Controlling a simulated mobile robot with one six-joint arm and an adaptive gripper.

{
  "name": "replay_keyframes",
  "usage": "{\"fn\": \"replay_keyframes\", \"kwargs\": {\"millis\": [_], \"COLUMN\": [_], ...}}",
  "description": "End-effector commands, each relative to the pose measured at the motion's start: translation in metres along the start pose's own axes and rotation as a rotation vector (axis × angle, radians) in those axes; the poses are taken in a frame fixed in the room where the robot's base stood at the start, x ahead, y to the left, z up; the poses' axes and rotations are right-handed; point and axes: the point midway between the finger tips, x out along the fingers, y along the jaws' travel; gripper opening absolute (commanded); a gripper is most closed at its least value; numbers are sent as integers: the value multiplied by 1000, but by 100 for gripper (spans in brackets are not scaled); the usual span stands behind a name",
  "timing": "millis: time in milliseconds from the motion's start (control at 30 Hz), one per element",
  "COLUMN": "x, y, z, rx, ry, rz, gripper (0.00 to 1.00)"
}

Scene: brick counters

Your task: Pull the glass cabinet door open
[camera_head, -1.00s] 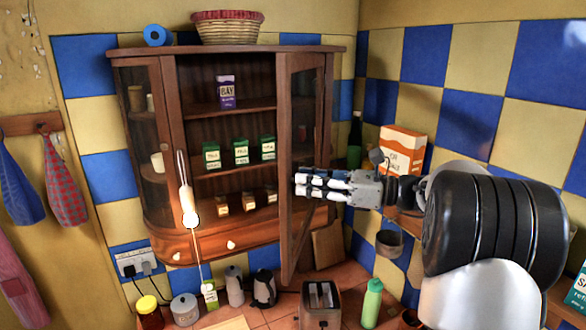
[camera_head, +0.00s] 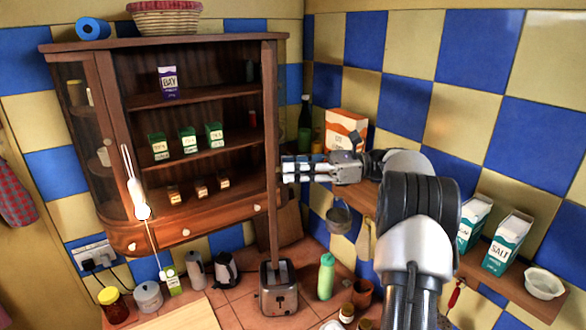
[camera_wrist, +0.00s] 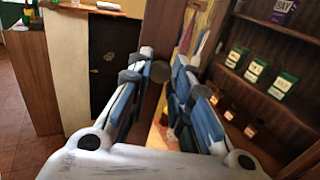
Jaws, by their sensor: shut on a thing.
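The glass cabinet door (camera_head: 271,120) stands swung out from the brown wooden cabinet (camera_head: 160,43), seen nearly edge-on in the head view. My gripper (camera_head: 283,170) is at the door's right side, around mid-height, with its fingers pointing left. In the wrist view my gripper (camera_wrist: 163,64) has its two fingers on either side of a dark round knob (camera_wrist: 160,71) in front of the brown door frame (camera_wrist: 162,28). The fingers are shut on the door at this knob; the exact contact is partly hidden by the fingers.
The open shelves hold a purple box (camera_head: 168,82) and several small packets. A toaster (camera_head: 278,288) stands on the counter below the door, with a green bottle (camera_head: 326,277) beside it. A hanging pot (camera_head: 340,219) and an orange-white box (camera_head: 345,128) are at the right.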

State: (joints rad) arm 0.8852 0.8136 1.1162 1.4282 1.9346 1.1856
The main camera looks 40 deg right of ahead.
Motion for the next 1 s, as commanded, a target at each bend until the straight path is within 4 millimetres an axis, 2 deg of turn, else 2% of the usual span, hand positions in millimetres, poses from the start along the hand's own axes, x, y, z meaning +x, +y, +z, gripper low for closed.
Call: {"fn": "replay_keyframes", "kwargs": {"millis": [167, 200, 500, 833, 1000], "x": [0, 0, 0, 0, 0], "y": [0, 0, 0, 0, 0], "z": [-1, -1, 0, 2, 21], "rx": [2, 2, 1, -1, -4], "ry": [1, 1, 1, 1, 3], "rz": [1, 1, 0, -1, -1], "gripper": [0, 21, 41, 41, 41]}}
